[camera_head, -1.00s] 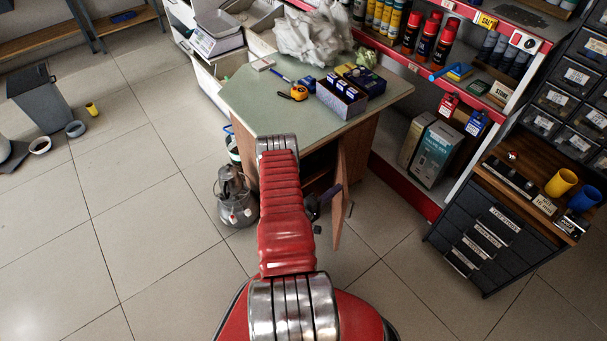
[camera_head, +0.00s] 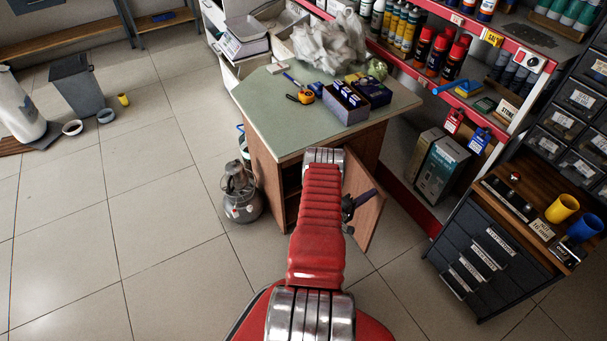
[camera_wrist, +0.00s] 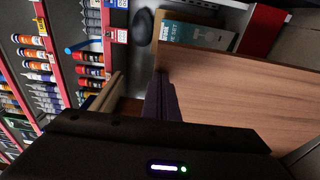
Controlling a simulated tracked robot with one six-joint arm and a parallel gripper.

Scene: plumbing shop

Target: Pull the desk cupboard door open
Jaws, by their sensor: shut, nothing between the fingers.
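The desk (camera_head: 262,112) has a green top and wooden sides. Its cupboard door (camera_head: 371,212) is a wooden panel standing ajar, swung out from the desk front, with part of the dark opening (camera_head: 292,176) visible to its left. My arm hides much of the opening. My gripper (camera_head: 358,203) is a dark shape at the door's left side; my arm partly hides it. In the wrist view the door's wood face (camera_wrist: 240,85) fills the right, and my shut, empty gripper (camera_wrist: 163,98) lies by its edge. I cannot tell whether they touch.
A grey metal canister (camera_head: 240,195) stands on the floor left of the desk. A red-edged shelf with boxes (camera_head: 440,168) is behind the door to the right. A dark drawer cabinet (camera_head: 490,255) stands at the right. Floor at the left is mostly clear.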

